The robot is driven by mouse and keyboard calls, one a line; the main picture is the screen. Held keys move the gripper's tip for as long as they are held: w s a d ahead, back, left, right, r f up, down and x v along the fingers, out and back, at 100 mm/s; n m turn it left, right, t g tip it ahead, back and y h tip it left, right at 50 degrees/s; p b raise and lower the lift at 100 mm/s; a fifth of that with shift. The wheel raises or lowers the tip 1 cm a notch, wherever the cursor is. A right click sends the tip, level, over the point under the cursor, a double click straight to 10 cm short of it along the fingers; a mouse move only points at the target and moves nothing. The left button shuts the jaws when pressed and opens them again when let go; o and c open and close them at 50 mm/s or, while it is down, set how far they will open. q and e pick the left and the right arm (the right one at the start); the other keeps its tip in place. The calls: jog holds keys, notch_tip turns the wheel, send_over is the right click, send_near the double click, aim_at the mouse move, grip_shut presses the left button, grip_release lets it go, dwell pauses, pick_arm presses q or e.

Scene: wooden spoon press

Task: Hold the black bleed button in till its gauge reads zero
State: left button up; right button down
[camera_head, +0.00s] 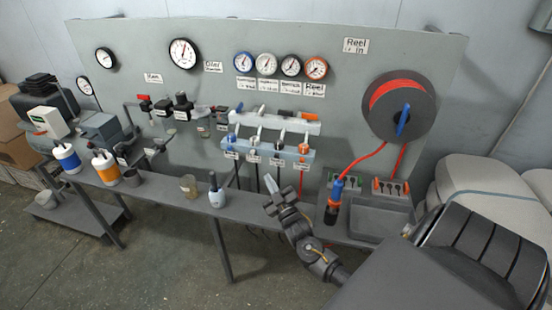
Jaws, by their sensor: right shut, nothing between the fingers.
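Four small gauges sit in a row on the grey panel; the black-rimmed gauge (290,66) is third from the left. Its needle is too small to read. Below, a light blue block (268,152) carries a row of coloured buttons with labels. A dark button (280,146), third from the left, appears to be the black one. My right gripper (271,184) is shut and empty, pointing up toward the panel. It is below the button row, apart from the buttons. My left gripper is not in view.
A hose reel (399,106) with a red hose hangs at the right. A narrow grey shelf (160,200) runs along the front, with a white-and-dark bottle (216,192) and a small cup (189,186). A grey tray (378,222) lies at the right.

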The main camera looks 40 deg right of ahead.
aim_at(277, 156)
jog(key=w+d+b, duration=0.3)
jog(key=w+d, duration=0.1)
jog(key=d, duration=0.3)
jog(key=shift+w+b, duration=0.3)
jog(key=shift+w, duration=0.05)
dwell(1.9)
jog(key=shift+w+d, duration=0.3)
jog(key=shift+w+d+b, duration=0.25)
jog(key=shift+d+b, duration=0.15)
jog(key=shift+b, duration=0.1)
dwell(0.7)
dwell(2.1)
jog(key=shift+s+a+p, duration=0.55)
jog(key=shift+a+p, duration=0.05)
jog(key=shift+a, duration=0.15)
jog(key=shift+a, duration=0.1)
